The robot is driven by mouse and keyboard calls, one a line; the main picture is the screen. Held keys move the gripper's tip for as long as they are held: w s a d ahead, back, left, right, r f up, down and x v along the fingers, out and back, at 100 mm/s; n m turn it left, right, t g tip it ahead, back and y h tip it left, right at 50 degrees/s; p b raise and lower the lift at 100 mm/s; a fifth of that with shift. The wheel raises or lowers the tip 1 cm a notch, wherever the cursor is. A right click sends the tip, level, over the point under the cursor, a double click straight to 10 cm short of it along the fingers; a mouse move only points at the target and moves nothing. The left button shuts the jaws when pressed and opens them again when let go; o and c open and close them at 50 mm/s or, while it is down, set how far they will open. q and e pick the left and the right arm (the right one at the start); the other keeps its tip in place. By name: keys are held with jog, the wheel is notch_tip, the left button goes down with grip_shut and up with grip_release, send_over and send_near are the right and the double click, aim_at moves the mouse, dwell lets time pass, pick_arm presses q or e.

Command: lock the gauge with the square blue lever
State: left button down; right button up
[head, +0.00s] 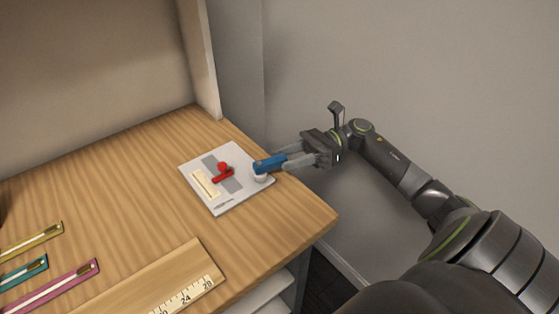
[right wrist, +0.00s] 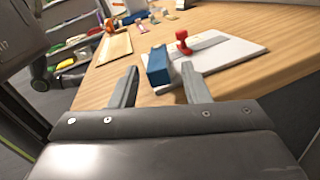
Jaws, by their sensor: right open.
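The gauge (head: 216,203) is a pale plate with a grey strip, a cream scale and a red piece (head: 223,173), lying near the table's right edge. Its square blue lever (head: 270,164) stands out from the plate's right side beside a white round base. My right gripper (head: 285,161) is at the lever from the right. In the right wrist view the blue lever (right wrist: 158,67) lies between the two open fingers (right wrist: 160,88), with a visible space at the left finger; contact at the right finger is unclear. My left gripper is not in view.
A wooden ruler (head: 165,283) lies at the table's front. Yellow, teal and pink strips (head: 55,285) lie at the left. An upright panel (head: 200,55) stands behind the gauge. The table (head: 120,170) is clear left of the gauge.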

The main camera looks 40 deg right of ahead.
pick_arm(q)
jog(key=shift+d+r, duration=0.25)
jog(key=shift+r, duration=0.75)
pick_arm(e)
jog(key=d, duration=0.5)
jog(key=shift+s, duration=0.4)
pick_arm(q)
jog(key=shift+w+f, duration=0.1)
pick_arm(e)
jog(key=shift+r, duration=0.1)
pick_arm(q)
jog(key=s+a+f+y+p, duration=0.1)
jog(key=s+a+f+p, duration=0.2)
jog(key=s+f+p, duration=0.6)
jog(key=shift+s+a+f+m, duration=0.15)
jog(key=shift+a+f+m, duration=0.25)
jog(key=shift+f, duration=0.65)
pick_arm(e)
notch_tip(320, 180, up, 10)
jog(key=shift+f, duration=0.2)
pick_arm(q)
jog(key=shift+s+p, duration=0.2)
jog(key=shift+p, duration=0.1)
pick_arm(e)
jog(key=shift+r, duration=0.15)
